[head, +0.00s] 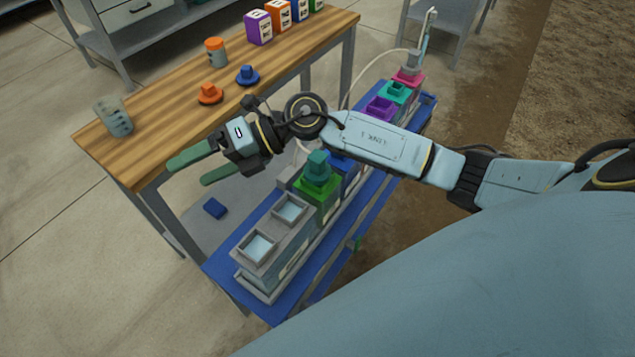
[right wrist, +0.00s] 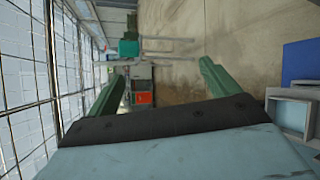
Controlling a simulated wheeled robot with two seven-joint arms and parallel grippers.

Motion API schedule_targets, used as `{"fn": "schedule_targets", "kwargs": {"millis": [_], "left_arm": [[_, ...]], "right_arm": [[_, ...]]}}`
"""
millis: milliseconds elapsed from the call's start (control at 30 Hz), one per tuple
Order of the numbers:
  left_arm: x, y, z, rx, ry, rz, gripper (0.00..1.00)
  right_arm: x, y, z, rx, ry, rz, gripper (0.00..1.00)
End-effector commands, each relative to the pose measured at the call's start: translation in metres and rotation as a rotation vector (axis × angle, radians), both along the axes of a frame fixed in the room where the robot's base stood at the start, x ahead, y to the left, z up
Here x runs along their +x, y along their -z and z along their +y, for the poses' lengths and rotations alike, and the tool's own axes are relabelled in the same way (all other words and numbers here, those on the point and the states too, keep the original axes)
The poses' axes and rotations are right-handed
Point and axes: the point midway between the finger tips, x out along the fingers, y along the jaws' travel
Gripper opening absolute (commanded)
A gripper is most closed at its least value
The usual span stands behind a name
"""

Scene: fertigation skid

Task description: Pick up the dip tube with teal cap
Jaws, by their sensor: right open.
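A teal cap (head: 317,163) stands upright on a green-topped tank (head: 316,195) in the row on the blue-edged stand. No tube shows below either cap, so I cannot tell which belongs to the dip tube. My right gripper (head: 192,170) is open and empty, left of the green-topped tank and near the wooden table's front edge. Its two green fingers also show apart in the right wrist view (right wrist: 163,82), with nothing between them. My left gripper is not in view.
The wooden table (head: 178,88) holds a grey cup (head: 115,117), an orange cap (head: 210,94), a blue cap (head: 247,75) and several coloured boxes. Two open grey bins (head: 262,232) stand at the stand's near end. My right forearm hides the row's middle.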

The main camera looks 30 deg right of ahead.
Motion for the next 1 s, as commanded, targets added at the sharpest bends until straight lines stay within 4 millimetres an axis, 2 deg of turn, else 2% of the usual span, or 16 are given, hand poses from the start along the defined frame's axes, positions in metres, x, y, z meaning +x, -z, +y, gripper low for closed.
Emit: {"fn": "schedule_targets", "kwargs": {"millis": [100, 167, 200, 300, 400, 500, 567, 667, 900, 1000], "left_arm": [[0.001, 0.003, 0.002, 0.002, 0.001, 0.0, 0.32], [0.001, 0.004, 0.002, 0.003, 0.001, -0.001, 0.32], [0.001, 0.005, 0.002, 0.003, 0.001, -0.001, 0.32], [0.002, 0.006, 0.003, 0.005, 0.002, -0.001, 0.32], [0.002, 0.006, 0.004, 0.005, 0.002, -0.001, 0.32], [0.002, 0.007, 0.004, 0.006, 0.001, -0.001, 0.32], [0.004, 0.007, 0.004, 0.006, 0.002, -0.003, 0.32], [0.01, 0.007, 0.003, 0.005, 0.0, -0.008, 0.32], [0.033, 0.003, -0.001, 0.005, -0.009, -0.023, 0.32], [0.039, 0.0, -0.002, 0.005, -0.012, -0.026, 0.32]], "right_arm": [[0.005, 0.038, -0.047, -0.399, -0.144, -0.047, 0.87], [0.01, 0.052, -0.079, -0.591, -0.186, -0.041, 0.87], [0.013, 0.058, -0.103, -0.712, -0.203, -0.031, 0.87], [0.021, 0.063, -0.16, -0.971, -0.218, 0.013, 0.87], [0.026, 0.059, -0.204, -1.154, -0.208, 0.063, 0.87], [0.027, 0.053, -0.231, -1.262, -0.196, 0.101, 0.87], [0.027, 0.054, -0.24, -1.296, -0.191, 0.115, 0.87], [0.027, 0.066, -0.244, -1.314, -0.19, 0.126, 0.87], [0.027, 0.113, -0.243, -1.311, -0.192, 0.125, 0.87], [0.027, 0.126, -0.243, -1.31, -0.191, 0.123, 0.87]]}}
